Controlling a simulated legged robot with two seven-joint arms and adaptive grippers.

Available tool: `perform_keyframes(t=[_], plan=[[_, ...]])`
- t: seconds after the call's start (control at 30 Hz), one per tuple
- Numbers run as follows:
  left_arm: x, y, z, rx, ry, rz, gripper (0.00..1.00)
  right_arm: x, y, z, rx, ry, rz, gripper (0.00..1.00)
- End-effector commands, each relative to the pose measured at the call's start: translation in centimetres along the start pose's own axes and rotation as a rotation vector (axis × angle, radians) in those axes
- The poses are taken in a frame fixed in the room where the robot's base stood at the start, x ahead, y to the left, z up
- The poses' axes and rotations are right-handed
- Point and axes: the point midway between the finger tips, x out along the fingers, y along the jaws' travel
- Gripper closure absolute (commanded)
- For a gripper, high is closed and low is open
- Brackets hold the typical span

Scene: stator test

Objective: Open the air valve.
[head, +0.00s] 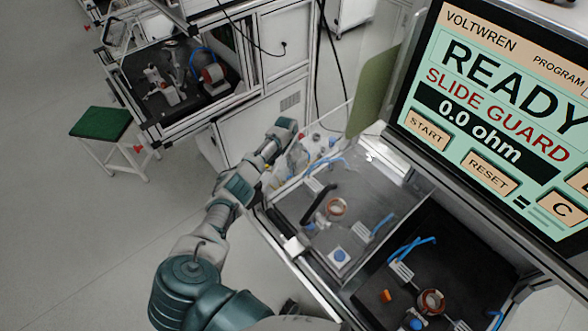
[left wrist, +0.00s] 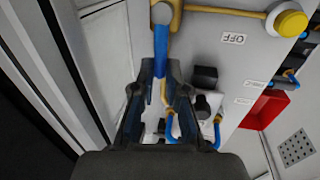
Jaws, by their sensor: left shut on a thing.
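The air valve's blue handle (left wrist: 160,50) shows at the top of the left wrist view, below a round grey hub on a yellow pipe (left wrist: 215,9). My left gripper (left wrist: 159,70) is shut on the handle, with a dark finger on each side of it. The handle points down in the picture, across the line of the pipe. An OFF label (left wrist: 233,39) is on the panel to its right. In the head view my left arm (head: 236,187) reaches to the side of the test bench, where the valve cannot be made out. My right gripper is not in view.
A yellow round knob (left wrist: 290,20), a black fitting (left wrist: 204,77), blue hoses and a red box (left wrist: 264,108) are close to the right of my gripper. The screen (head: 500,110) reads READY and SLIDE GUARD. A green stool (head: 101,123) stands on open floor.

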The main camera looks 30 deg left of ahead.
Motion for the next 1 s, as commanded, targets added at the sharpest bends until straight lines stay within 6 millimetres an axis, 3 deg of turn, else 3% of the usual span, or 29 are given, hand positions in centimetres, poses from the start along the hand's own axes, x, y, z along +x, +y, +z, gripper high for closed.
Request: perform_keyframes(t=[0.27, 0.3, 0.4, 0.77, 1.0], plan=[[0.0, -0.2, 0.2, -0.001, -0.005, -0.003, 1.0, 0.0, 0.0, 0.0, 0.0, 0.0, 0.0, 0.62], [0.0, -0.2, 0.2, -0.001, -0.004, -0.003, 0.82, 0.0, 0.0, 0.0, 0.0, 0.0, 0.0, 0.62], [0.0, -0.1, 0.2, -0.001, -0.004, -0.002, 0.62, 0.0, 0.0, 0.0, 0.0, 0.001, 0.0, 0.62], [-0.6, -0.1, 0.0, -0.001, 0.0, -0.002, 0.62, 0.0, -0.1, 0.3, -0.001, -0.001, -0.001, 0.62], [-5.2, -0.2, -0.1, 0.0, 0.003, -0.003, 0.62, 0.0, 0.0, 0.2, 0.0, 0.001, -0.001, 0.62]])
